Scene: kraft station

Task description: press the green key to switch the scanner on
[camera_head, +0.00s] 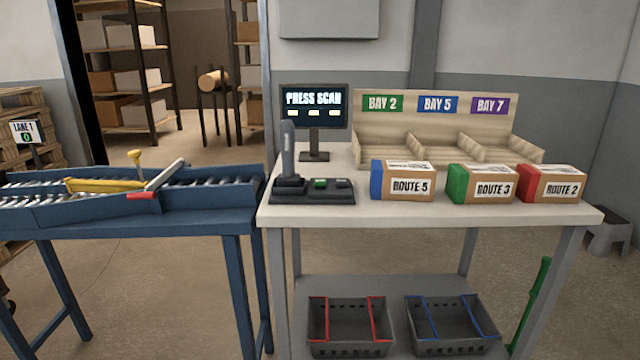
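The green key (320,184) sits on a low black base at the front left of the white table. The scanner (289,150) stands upright in a cradle at the left end of that same base. A dark key (343,184) is just right of the green key. Behind them a monitor (314,106) on a stand reads "PRESS SCAN" with several small yellow marks below. Nothing covers the green key. My gripper is not in the picture.
Three boxes, Route 5 (408,183), Route 3 (484,186) and Route 2 (553,185), line the table's front. A wooden bay rack (400,140) stands behind them. A blue conveyor (210,200) adjoins at left. Baskets (350,325) sit on the lower shelf.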

